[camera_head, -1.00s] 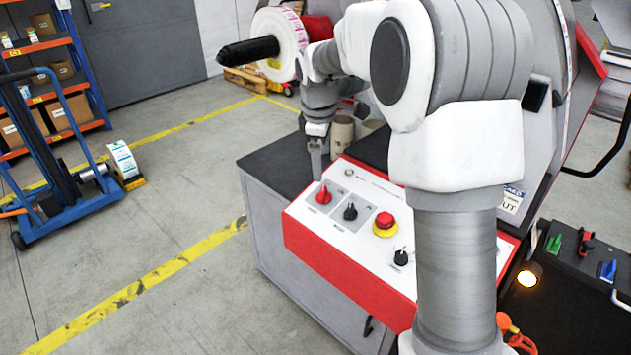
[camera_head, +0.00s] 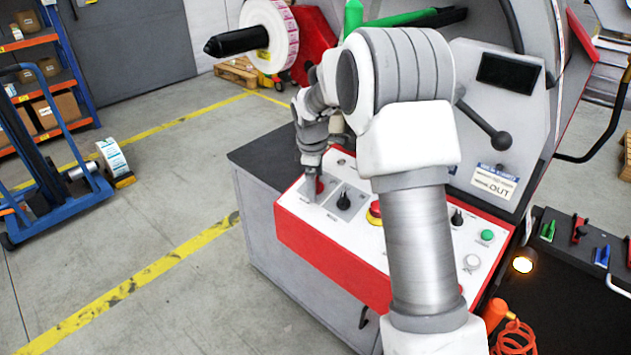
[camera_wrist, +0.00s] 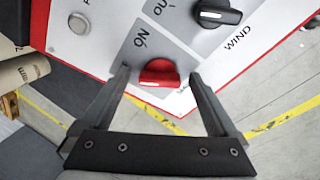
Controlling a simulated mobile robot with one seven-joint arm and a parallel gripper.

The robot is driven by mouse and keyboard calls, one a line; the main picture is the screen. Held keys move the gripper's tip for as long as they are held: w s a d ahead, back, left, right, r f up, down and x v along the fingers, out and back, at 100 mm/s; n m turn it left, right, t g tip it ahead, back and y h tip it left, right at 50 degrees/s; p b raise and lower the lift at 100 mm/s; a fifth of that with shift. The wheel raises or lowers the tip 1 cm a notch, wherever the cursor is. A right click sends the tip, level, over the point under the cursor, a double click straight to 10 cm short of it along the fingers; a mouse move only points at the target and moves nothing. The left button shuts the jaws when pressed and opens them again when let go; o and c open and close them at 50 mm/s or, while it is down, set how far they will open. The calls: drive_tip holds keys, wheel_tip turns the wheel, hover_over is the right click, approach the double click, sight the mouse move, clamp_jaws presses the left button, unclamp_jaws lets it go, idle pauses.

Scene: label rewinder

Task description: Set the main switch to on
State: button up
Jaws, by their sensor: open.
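The main switch, a red rotary knob (camera_head: 319,186), sits at the left end of the white, red-edged control panel (camera_head: 335,225). In the wrist view the red knob (camera_wrist: 160,72) lies between my two fingers, with the word ON printed beside it. A small white mark shows on the knob's near side. My gripper (camera_wrist: 158,80) is open, with one finger on each side of the knob; I cannot tell whether they touch it. In the head view my gripper (camera_head: 314,178) is over the knob and partly hides it.
A black knob (camera_head: 343,201) is close to the right of the switch; it also shows in the wrist view (camera_wrist: 217,13). Further right are a red emergency stop (camera_head: 375,212), partly behind my arm, another black knob (camera_head: 456,217) and a green button (camera_head: 487,236). Open floor lies left.

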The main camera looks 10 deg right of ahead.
drive_tip(key=c, duration=1.4)
drive_tip(key=shift+m, duration=0.3)
drive_tip(key=m, duration=0.3)
drive_tip(key=m+b, duration=0.1)
drive_tip(key=m, duration=0.2)
drive_tip(key=shift+s+a+f+t+h, duration=0.1)
drive_tip(key=shift+a+t+h, duration=0.05)
drive_tip(key=shift+t+h, duration=0.2)
drive_tip(key=shift+m+h+b, duration=0.35)
drive_tip(key=shift+m+b, duration=0.4)
drive_tip(key=shift+m, duration=1.95)
drive_tip(key=o, duration=1.4)
